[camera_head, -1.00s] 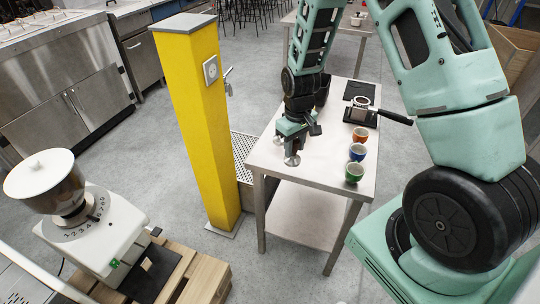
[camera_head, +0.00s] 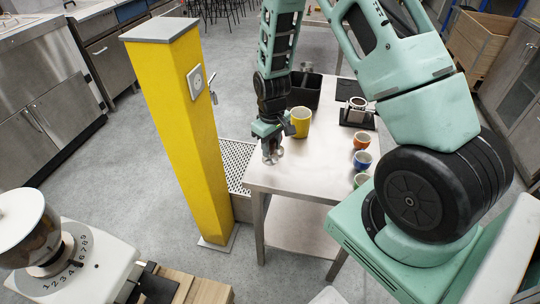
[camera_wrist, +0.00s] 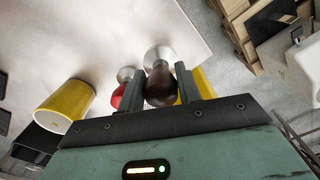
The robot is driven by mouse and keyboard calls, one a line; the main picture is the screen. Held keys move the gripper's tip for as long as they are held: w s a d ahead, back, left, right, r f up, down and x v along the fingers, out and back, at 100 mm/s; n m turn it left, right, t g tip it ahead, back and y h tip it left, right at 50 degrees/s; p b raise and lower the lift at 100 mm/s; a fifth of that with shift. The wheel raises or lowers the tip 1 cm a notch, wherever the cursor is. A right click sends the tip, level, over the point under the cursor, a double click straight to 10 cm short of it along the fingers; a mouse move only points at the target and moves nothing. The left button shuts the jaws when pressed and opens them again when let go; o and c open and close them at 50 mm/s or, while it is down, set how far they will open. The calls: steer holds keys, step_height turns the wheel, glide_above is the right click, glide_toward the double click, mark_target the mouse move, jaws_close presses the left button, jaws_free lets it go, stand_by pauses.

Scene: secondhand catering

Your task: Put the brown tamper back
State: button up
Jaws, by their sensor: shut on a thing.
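The brown tamper (camera_wrist: 160,88) has a dark brown handle and a silver base. In the wrist view my gripper (camera_wrist: 160,82) is shut on its handle, with the base pointing away from the jaws. In the head view my gripper (camera_head: 268,135) is near the left side of the steel table (camera_head: 310,165), with silver metal (camera_head: 269,157) showing below it. I cannot tell whether the base touches the tabletop. A red-handled tamper (camera_wrist: 117,96) with a silver base is just left of my gripper in the wrist view, partly hidden by a finger.
A yellow cup (camera_head: 301,122) and a black bin (camera_head: 305,92) stand behind my gripper. A yellow pillar (camera_head: 180,130) rises left of the table.

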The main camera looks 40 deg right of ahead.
mark_target(271, 158)
steer(key=shift+f+p, duration=0.3)
steer(key=shift+f, duration=1.95)
steer(key=shift+f, duration=0.1)
steer(key=o, duration=1.2)
